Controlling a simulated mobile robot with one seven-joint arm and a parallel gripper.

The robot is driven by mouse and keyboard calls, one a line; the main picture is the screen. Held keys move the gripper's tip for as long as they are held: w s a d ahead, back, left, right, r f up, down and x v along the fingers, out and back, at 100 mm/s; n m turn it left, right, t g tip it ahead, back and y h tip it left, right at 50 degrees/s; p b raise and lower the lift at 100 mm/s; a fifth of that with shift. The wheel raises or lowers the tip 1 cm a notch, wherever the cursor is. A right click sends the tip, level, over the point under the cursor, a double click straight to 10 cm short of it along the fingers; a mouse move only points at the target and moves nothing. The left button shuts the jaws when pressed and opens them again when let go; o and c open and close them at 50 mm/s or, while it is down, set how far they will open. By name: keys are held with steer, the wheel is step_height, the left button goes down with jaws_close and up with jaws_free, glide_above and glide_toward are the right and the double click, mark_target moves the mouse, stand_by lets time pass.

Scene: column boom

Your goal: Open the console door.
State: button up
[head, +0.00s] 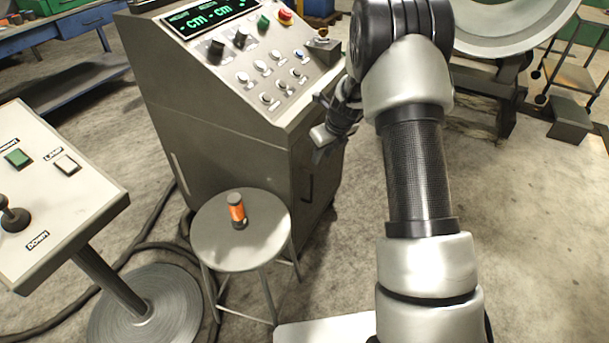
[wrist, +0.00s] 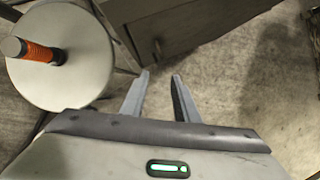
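The console (head: 225,110) is a grey cabinet with a sloped panel of knobs and a green display. The console door (head: 308,165) seems to be on its lower right side, with a dark upright handle (head: 308,187); it looks shut. In the wrist view the console's lower part (wrist: 190,25) shows at the top, with a small dark spot (wrist: 157,44) on it. My gripper (head: 320,142) is beside the console's right edge, above the handle in the picture. In the wrist view my gripper (wrist: 160,75) has its fingers apart, with bare floor between them.
A control pedestal (head: 60,200) stands at left, with cables on the floor. The floor (head: 335,255) right of the stool is clear.

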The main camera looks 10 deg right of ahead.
mark_target(312, 179)
steer(key=shift+m, duration=0.5)
steer(key=b+x, duration=0.1)
steer(key=x, duration=0.5)
steer(key=b+x, duration=0.1)
steer(key=x, duration=0.6)
steer(key=b+x, duration=0.1)
steer(key=x, duration=0.5)
steer(key=shift+s+d+f+b, duration=0.2)
steer(key=shift+d+f+b, duration=0.05)
steer(key=shift+f+b, duration=0.15)
steer(key=shift+c, duration=0.4)
jaws_close()
